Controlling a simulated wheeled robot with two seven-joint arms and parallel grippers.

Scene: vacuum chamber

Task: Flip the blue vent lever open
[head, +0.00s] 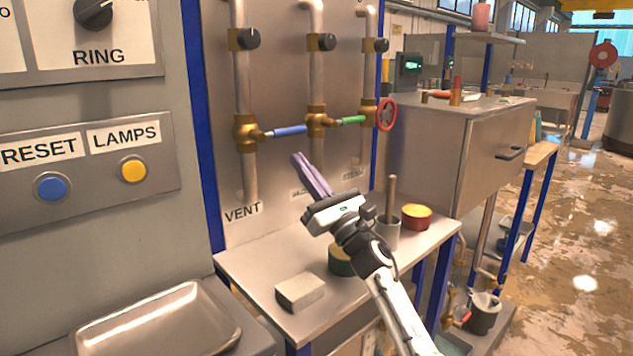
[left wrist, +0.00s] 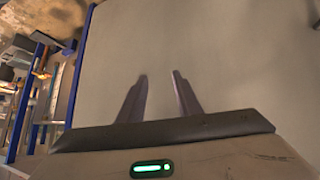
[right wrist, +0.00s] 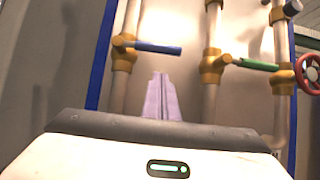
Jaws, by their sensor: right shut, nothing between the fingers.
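The blue vent lever (head: 290,131) sticks out sideways to the right from the brass valve (head: 246,133) on the left pipe, above the VENT label (head: 243,212). It also shows in the right wrist view (right wrist: 158,48). My right gripper (head: 297,157) is shut and empty, its fingertips a little below the blue lever and apart from it. In the right wrist view its fingers (right wrist: 160,76) point up toward the panel, below the lever. My left gripper (left wrist: 158,78) shows only in the left wrist view; its fingers are apart with nothing between them, before a plain grey surface.
A green lever (head: 352,120) and a red handwheel (head: 387,114) sit to the right on the same panel. A metal tray (head: 160,322) lies front left.

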